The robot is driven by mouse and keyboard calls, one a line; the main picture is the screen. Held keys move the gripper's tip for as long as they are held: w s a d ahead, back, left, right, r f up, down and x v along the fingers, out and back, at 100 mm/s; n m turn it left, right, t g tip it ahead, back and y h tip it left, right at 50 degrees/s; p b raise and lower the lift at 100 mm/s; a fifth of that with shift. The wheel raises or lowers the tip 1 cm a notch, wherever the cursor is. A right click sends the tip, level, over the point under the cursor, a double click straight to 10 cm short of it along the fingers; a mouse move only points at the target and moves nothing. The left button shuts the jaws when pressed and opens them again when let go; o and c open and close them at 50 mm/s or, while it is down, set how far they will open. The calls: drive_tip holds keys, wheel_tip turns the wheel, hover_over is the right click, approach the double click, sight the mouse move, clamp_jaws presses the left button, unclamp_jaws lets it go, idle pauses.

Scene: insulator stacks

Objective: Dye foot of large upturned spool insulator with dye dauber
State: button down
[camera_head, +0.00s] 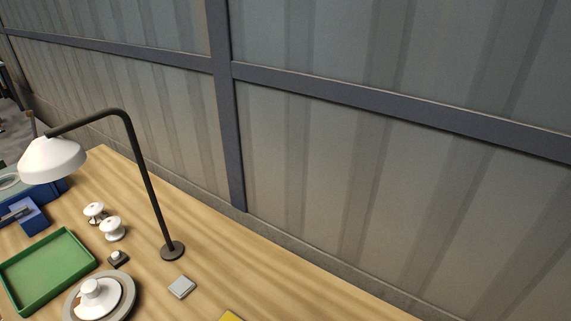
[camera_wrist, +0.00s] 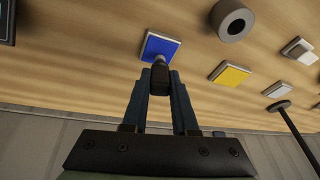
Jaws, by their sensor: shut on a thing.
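In the wrist view my gripper (camera_wrist: 160,85) is shut on a short dark dauber (camera_wrist: 159,72). The dauber's greyish head overlaps the edge of a blue square pad (camera_wrist: 161,48); I cannot tell whether it touches. In the head view a large white insulator (camera_head: 98,296) with a wide base and a narrower raised top sits on a round grey disc (camera_head: 129,298) at the bottom left. Two smaller white spool-shaped insulators (camera_head: 112,229) stand behind it. I cannot tell for sure which one is the large upturned spool. My gripper and the dauber are outside the head view.
A desk lamp (camera_head: 171,250) with a tall dark post stands on the wooden table. A green tray (camera_head: 47,270) and blue items (camera_head: 28,215) are at the left. A grey square pad (camera_head: 181,287), a yellow pad (camera_wrist: 232,76) and a grey hollow cylinder (camera_wrist: 222,33) lie nearby.

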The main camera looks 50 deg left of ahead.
drive_tip(key=shift+s+f, duration=0.1)
drive_tip(key=shift+f, duration=0.55)
idle(1.8)
wheel_tip(320, 180, up, 7)
drive_tip(key=p, duration=0.7)
drive_tip(key=shift+r, duration=0.15)
idle(0.9)
